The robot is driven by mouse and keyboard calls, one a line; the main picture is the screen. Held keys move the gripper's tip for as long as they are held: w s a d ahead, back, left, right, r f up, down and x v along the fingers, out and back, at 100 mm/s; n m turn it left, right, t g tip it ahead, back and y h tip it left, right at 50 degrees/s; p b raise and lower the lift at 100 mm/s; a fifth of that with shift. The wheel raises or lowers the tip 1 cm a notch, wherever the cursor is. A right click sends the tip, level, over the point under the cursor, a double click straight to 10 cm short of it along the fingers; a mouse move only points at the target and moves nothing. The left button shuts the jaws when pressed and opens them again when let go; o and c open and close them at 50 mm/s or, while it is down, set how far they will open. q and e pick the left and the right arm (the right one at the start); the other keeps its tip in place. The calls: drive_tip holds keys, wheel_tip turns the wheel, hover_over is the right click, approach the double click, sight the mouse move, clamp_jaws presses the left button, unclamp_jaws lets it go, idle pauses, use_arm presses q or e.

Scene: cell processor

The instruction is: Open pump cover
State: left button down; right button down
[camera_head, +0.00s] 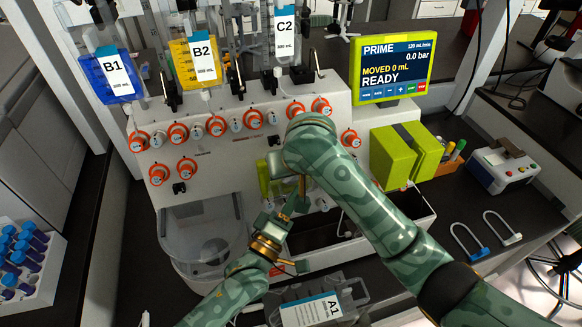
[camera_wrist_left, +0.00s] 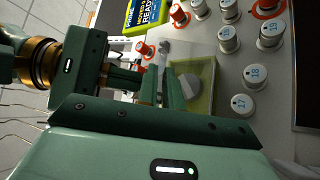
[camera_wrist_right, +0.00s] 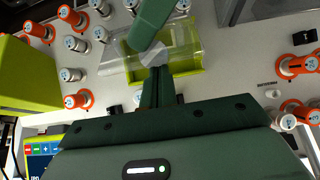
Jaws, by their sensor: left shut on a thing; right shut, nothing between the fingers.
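The pump is a yellow-green block with a clear cover (camera_wrist_right: 150,62), seen on the white front panel in the right wrist view. The clear cover also shows in the left wrist view (camera_wrist_left: 207,75), over a grey round part. In the head view my right arm hides most of the pump (camera_head: 264,178). My left gripper (camera_wrist_left: 176,92) is shut at the cover's edge, with the clear cover between its fingers as far as I can tell. My right gripper (camera_wrist_right: 158,88) is shut and empty, just in front of the pump's lower edge. Its fingers are close to the left gripper.
Orange-ringed knobs (camera_head: 216,126) and white numbered knobs (camera_wrist_left: 243,104) surround the pump on the panel. A clear round vessel (camera_head: 203,240) stands below left. A lime-green box (camera_head: 392,157) and a display (camera_head: 393,60) reading READY are at right. A grey A1 container (camera_head: 350,288) lies in front.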

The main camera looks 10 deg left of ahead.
use_arm(q)
drive_tip(key=shift+a+r, duration=0.1)
drive_tip(key=shift+a, duration=0.05)
use_arm(e)
drive_tip(key=shift+s+d+f, duration=0.1)
drive_tip(key=shift+s+f, duration=0.05)
drive_tip(key=shift+s, duration=0.25)
drive_tip(key=shift+s+d+f, duration=0.1)
drive_tip(key=shift+s, duration=0.3)
use_arm(q)
drive_tip(key=shift+w, duration=0.15)
drive_tip(key=c, duration=1.6)
unclamp_jaws()
drive_tip(key=shift+o, duration=0.3)
drive_tip(key=shift+r, duration=0.1)
use_arm(e)
drive_tip(key=shift+s, duration=0.15)
